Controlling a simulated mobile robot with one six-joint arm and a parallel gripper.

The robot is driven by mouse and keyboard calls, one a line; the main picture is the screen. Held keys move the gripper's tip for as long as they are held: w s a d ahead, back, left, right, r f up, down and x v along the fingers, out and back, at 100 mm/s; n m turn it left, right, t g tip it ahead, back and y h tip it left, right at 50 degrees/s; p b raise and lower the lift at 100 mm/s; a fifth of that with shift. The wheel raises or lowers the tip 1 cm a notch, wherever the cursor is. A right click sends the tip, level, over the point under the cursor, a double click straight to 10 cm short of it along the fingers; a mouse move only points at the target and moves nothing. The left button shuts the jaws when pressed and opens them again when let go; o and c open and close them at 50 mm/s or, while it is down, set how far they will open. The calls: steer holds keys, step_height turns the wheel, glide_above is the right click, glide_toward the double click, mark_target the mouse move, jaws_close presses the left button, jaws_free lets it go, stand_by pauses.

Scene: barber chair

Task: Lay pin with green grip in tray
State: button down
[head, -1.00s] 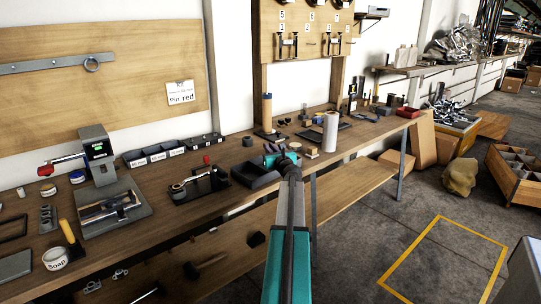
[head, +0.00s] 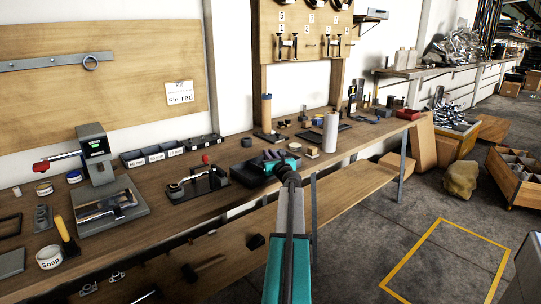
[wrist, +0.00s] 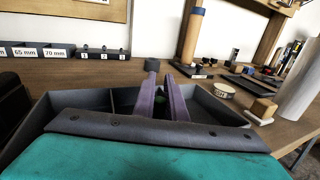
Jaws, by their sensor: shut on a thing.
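My gripper (wrist: 162,100) is over the dark grey tray (wrist: 68,101), its fingers reaching down among the tray's compartments. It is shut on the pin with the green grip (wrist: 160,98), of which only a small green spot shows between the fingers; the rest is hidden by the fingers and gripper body. In the head view the tray (head: 241,177) stands at the bench's front edge, with my gripper (head: 270,160) over its right part. I cannot tell whether the pin touches the tray floor.
A white cylinder (head: 330,132) and small wooden blocks (head: 312,152) stand right of the tray. A clamp fixture (head: 198,180) stands left of it. Labelled bins (head: 152,156) and a dark block (head: 247,141) are behind.

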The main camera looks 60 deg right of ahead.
steer(key=c, duration=1.8)
jaws_free()
steer(key=shift+f, duration=0.1)
steer(key=shift+r, duration=0.2)
steer(key=v, duration=1.2)
steer(key=shift+f, duration=0.1)
